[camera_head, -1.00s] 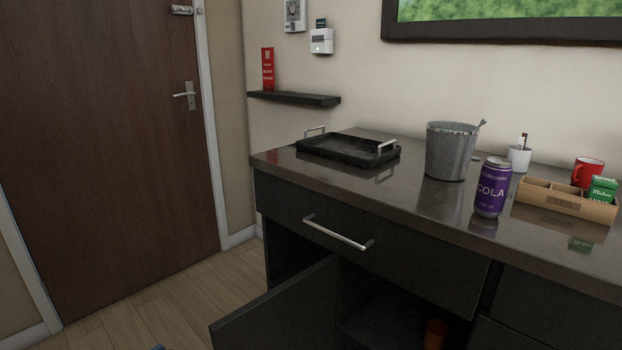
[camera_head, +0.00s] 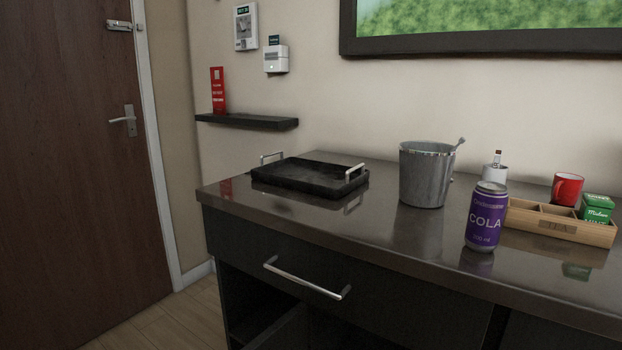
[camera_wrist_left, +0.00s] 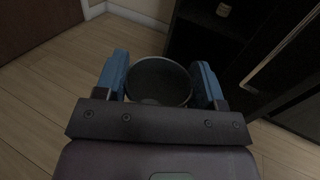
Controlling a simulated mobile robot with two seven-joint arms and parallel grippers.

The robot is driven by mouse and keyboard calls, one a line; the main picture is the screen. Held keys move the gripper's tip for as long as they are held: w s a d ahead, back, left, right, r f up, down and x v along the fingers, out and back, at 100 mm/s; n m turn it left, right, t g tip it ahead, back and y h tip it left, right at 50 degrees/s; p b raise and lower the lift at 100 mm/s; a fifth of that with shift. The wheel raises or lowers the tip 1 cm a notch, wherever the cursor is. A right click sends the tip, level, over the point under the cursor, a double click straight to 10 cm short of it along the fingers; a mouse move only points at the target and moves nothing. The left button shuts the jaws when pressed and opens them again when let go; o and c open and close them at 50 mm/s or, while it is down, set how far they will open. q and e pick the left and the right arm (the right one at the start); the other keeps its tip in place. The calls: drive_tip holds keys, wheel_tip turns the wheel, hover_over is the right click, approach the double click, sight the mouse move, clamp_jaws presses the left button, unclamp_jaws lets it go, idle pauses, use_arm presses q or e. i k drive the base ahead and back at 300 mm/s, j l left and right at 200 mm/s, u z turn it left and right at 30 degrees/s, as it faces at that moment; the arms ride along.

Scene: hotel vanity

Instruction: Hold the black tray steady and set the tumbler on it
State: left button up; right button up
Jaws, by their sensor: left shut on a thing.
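The black tray (camera_head: 309,178) lies flat and empty at the left end of the dark counter, with a silver handle at each end. In the left wrist view my left gripper (camera_wrist_left: 160,80) is shut on a round, dark, cup-like thing, which looks like the tumbler (camera_wrist_left: 158,82), seen from its end between the blue fingers. It is held over the wooden floor, beside the cabinet and away from the tray. Neither gripper shows in the head view. My right gripper is not in view.
On the counter (camera_head: 420,238) stand a metal ice bucket (camera_head: 424,178), a purple cola can (camera_head: 485,218), a wooden tea box (camera_head: 556,224) and a red mug (camera_head: 567,188). Bare counter lies between tray and bucket.

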sight(288, 176)
drive_tip(key=i+j+z, duration=0.2)
drive_tip(key=j+z, duration=0.25)
drive_tip(key=j, duration=0.75)
drive_tip(key=j+z, duration=0.5)
drive_tip(key=j, duration=0.75)
